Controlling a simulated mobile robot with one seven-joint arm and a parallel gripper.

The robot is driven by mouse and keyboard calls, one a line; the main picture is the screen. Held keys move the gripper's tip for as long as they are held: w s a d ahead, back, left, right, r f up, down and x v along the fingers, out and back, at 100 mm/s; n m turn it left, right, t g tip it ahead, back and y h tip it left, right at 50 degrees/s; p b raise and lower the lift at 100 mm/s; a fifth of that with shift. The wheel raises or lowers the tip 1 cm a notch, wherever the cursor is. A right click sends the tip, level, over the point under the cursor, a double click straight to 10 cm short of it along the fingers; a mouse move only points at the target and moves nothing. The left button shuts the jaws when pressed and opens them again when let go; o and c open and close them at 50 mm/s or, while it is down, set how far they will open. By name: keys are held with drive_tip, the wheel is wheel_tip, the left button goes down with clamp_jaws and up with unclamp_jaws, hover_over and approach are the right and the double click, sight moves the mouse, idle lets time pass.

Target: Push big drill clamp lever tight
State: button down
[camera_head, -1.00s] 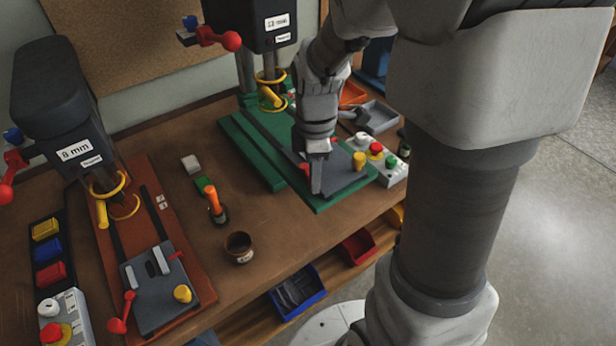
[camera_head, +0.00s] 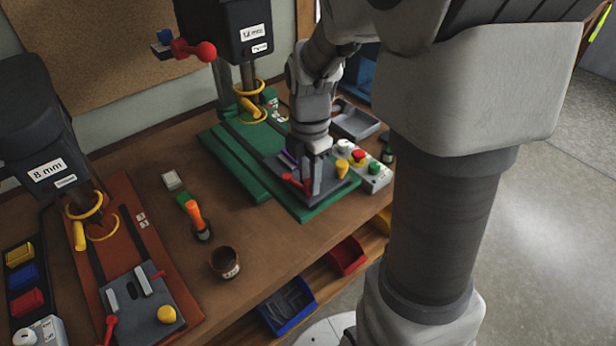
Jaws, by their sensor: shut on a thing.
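The big drill press (camera_head: 222,32) with a green base (camera_head: 240,165) stands at the back centre. A grey vise plate (camera_head: 338,184) lies on the front of its base, with a yellow knob (camera_head: 341,169). Its red clamp lever (camera_head: 293,181) shows at the left of my fingers and runs behind them. My gripper (camera_head: 313,188) points down over the plate, shut on the lever. The fingers hide part of the lever and plate. A small purple piece (camera_head: 289,157) shows beside the gripper.
A control box (camera_head: 370,172) with coloured buttons stands right of the green base. The smaller drill (camera_head: 40,120) with an orange base stands at left. Grey trays lie behind.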

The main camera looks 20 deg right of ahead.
drive_tip(key=shift+w, duration=0.1)
drive_tip(key=c, duration=0.6)
unclamp_jaws()
drive_tip(key=shift+r, duration=0.15)
wheel_tip(320, 180, up, 17)
drive_tip(key=p, duration=0.1)
drive_tip(key=shift+r, duration=0.1)
